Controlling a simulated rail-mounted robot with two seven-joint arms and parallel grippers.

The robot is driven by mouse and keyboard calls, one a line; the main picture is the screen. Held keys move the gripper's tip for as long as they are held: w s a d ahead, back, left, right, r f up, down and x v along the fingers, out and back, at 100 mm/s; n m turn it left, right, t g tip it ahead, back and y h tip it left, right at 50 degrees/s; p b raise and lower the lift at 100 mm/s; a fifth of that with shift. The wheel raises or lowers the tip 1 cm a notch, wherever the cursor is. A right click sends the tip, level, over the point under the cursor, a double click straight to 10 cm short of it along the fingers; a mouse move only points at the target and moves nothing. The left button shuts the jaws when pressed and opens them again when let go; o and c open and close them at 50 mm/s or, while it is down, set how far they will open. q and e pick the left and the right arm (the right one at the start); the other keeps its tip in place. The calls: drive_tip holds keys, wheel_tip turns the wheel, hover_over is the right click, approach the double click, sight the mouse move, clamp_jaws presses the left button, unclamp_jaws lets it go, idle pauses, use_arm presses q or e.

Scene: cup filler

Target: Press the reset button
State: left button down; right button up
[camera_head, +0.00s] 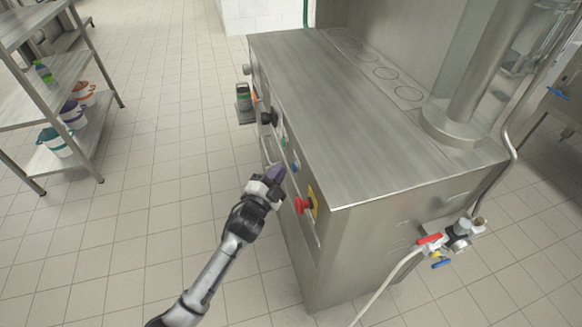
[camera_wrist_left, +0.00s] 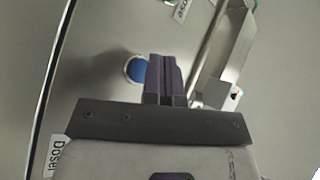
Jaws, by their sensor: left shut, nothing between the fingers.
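A round blue button (camera_head: 295,166) sits on the control front of the steel machine; it also shows in the left wrist view (camera_wrist_left: 135,69). No reset label can be read beside it. My left gripper (camera_head: 275,173) is shut and empty, close to the control front. In the left wrist view its dark fingertips (camera_wrist_left: 163,62) are just right of the blue button and overlap its edge. I cannot tell whether they touch the panel. My right gripper is not in view.
A red emergency knob (camera_head: 303,205) on a yellow plate is nearer on the same front. A black knob (camera_head: 266,118) and green button (camera_head: 284,142) are farther along. A red-handled valve (camera_head: 430,239) projects at the right.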

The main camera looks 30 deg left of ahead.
use_arm(q)
drive_tip(key=shift+w+d, duration=0.1)
drive_tip(key=shift+w, duration=0.05)
drive_tip(key=shift+w+d, duration=0.2)
drive_tip(key=shift+w, duration=0.05)
idle(0.8)
drive_tip(key=shift+w+d, duration=0.2)
drive_tip(key=shift+s+a, duration=0.1)
idle(0.4)
drive_tip(key=shift+s+a+p, duration=0.35)
drive_tip(key=shift+s+p, duration=0.1)
drive_tip(key=shift+p, duration=0.15)
drive_tip(key=shift+a, duration=0.1)
